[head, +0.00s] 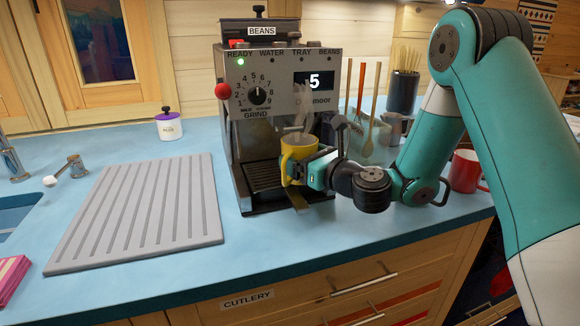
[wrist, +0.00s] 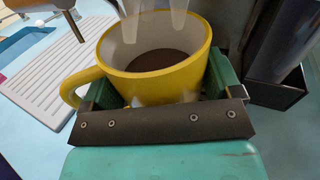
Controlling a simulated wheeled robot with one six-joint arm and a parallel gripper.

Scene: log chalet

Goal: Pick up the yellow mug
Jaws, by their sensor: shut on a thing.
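The yellow mug (head: 297,152) is upright at the front of the coffee machine, in front of its spout and over the drip tray (head: 262,178). In the wrist view the mug (wrist: 160,85) holds a dark brown drink, and its handle points left. Pale spouts show just above its far rim. Steam rises above it in the head view. My gripper (head: 303,170) is shut on the mug from the right side. In the wrist view the green fingers of my gripper (wrist: 165,95) lie on either side of the mug. Whether the mug touches the tray is hidden.
The coffee machine (head: 275,75) stands close around the mug. A ribbed grey drainboard (head: 140,210) lies left. A red mug (head: 465,171) is behind my arm at right. A utensil holder (head: 402,92) stands behind. The counter in front is narrow but clear.

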